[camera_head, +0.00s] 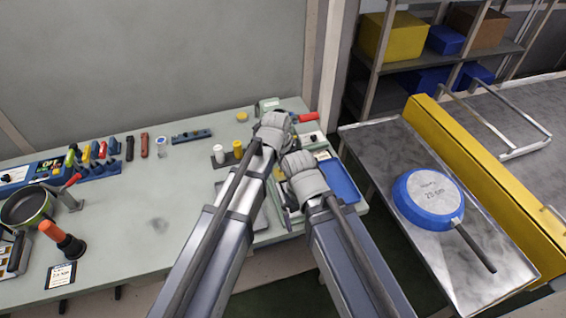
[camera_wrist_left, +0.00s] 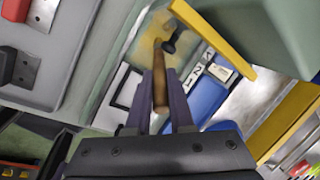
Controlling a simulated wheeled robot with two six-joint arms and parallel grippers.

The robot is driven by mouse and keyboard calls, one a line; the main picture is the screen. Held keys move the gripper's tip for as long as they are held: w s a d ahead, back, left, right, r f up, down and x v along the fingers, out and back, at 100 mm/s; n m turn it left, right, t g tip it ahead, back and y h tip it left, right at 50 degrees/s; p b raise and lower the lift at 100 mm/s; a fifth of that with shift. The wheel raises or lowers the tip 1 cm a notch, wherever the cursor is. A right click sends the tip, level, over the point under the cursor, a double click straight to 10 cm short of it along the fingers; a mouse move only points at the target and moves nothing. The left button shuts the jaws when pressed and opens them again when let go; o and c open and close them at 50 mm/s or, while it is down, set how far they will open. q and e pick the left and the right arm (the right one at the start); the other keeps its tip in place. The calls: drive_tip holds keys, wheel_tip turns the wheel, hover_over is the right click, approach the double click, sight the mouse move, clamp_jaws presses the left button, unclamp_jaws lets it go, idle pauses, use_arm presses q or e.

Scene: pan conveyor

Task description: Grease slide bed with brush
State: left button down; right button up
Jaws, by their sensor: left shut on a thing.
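My left gripper (camera_wrist_left: 159,98) is shut on the brown wooden handle of the brush (camera_wrist_left: 160,72) in the left wrist view. A dark part shows at the handle's far end, over a pale surface with a yellowish patch (camera_wrist_left: 152,28). This may be the slide bed, but I cannot tell for sure, nor whether the brush touches it. In the head view my left gripper (camera_head: 272,131) is over the right part of the bench, and the brush is hidden. My right gripper (camera_head: 300,166) is just beside it, nearer me; its fingers are hidden.
The grey-green bench (camera_head: 140,225) holds a green pan (camera_head: 25,207), an orange-handled tool (camera_head: 62,238) and several small tools. A blue tray (camera_head: 340,182) lies right of my grippers. Further right, a blue pan marked 28 cm (camera_head: 428,196) lies on a metal table beside a yellow rail (camera_head: 470,150).

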use_arm(q)
drive_tip(key=shift+w+d, duration=0.25)
drive_tip(key=shift+d, duration=0.5)
drive_tip(key=shift+d, duration=0.1)
drive_tip(key=shift+w+d, duration=0.25)
drive_tip(key=shift+d, duration=0.45)
drive_tip(key=shift+w+d, duration=0.25)
drive_tip(key=shift+d, duration=0.7)
